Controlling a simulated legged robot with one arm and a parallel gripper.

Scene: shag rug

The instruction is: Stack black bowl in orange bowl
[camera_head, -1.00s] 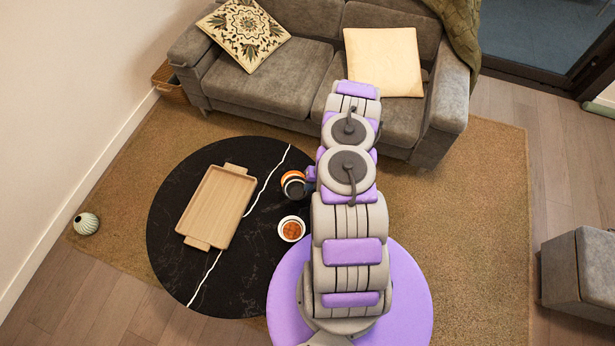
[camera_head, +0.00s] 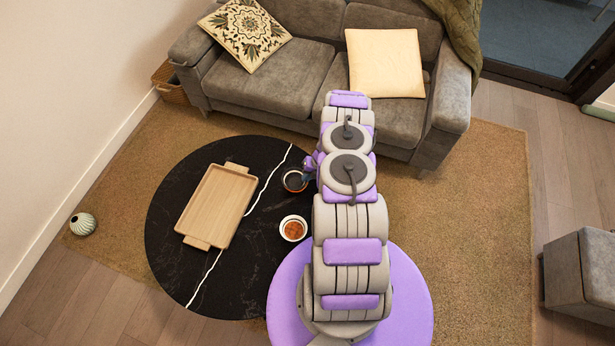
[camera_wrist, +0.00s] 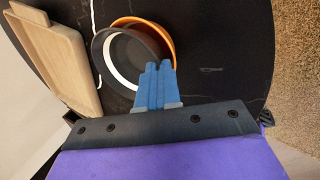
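The black bowl (camera_wrist: 122,58) shows large in the wrist view, with a pale band on its inside. The orange bowl (camera_wrist: 168,41) is behind and below it; only its right and upper rim shows. The black bowl overlaps it, shifted to the left; whether it rests inside cannot be told. My gripper (camera_wrist: 158,68) has its blue fingers close together on the black bowl's near right wall, pinching it. In the head view the black bowl (camera_head: 294,182) is over the orange bowl at the black table's right side, with my gripper (camera_head: 309,170) at its upper right.
The round black table (camera_head: 180,270) carries a wooden tray (camera_head: 217,205) to the left and a white bowl with brown contents (camera_head: 293,229) just below the bowls. A grey sofa (camera_head: 270,85) stands behind. The table's front left is clear.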

